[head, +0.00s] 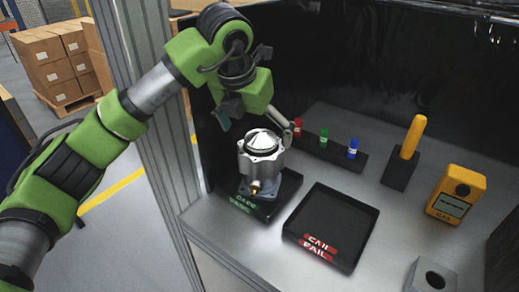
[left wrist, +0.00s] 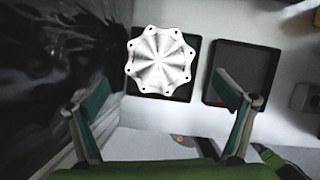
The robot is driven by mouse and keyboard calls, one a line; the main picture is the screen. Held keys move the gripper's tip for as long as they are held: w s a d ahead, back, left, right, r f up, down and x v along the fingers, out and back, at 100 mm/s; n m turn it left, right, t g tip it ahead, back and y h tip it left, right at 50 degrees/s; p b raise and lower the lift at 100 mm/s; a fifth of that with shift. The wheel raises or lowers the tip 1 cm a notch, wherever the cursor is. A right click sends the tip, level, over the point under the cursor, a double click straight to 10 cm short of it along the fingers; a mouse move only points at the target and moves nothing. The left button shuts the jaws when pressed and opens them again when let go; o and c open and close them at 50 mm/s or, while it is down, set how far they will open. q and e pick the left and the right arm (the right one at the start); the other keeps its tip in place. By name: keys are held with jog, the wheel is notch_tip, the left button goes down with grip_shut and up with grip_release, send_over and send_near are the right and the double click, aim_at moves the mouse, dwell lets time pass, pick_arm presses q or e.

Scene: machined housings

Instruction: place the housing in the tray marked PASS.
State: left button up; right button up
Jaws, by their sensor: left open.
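The silvery machined housing (head: 262,163) stands upright on the black tray marked PASS (head: 240,204), whose green lettering shows at its front edge. In the left wrist view the scalloped round top of the housing (left wrist: 160,60) is seen from above, with the dark tray (left wrist: 183,95) around it. My left gripper (head: 252,120) is above and behind the housing in the head view. In the left wrist view its two fingers (left wrist: 163,92) are spread wide and apart from the housing, with nothing between them. My right gripper is not in view.
The empty black tray with red FAIL lettering (head: 333,222) lies to the right. Behind stands a dark rack (head: 340,155) with red, green and blue capped vials. A yellow-handled tool (head: 411,138), a yellow gas meter (head: 457,195) and a grey block (head: 432,277) stand further right. Dark walls enclose the bench.

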pick_arm(q)
jog(key=shift+v, duration=1.9)
